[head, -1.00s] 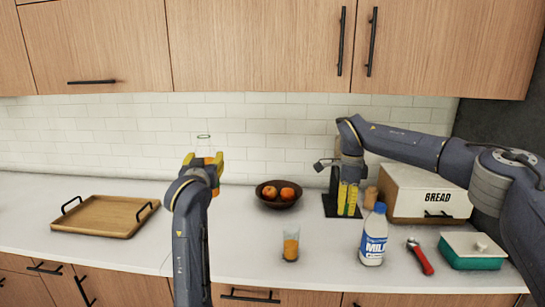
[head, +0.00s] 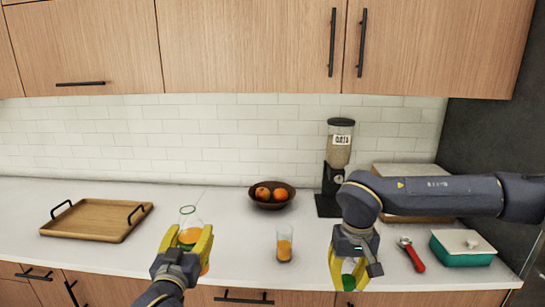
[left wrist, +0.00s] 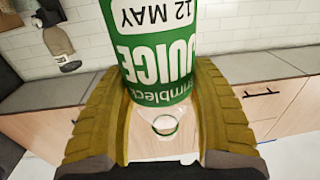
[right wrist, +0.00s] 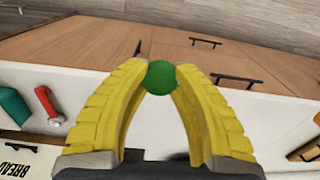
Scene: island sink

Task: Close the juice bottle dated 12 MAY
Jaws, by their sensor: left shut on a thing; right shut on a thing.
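The juice bottle (head: 190,217) is in my left gripper (head: 189,247), shut around its body above the front of the counter. Its clear neck looks uncapped. In the left wrist view its green label (left wrist: 160,60) reads "12 MAY" and "JUICE" upside down, and the open mouth (left wrist: 165,125) shows between the fingers of my left gripper (left wrist: 158,105). My right gripper (head: 348,274) is shut on a green cap (head: 348,283), held at its fingertips near the counter's front edge. The cap (right wrist: 160,77) also shows in the right wrist view. Cap and bottle are well apart.
A glass of orange juice (head: 284,243) stands between my grippers. A wooden tray (head: 97,220) is left, a fruit bowl (head: 271,195) and dispenser (head: 339,160) behind. A red-handled tool (head: 413,257) and teal dish (head: 463,250) are right. My right arm hides the milk bottle.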

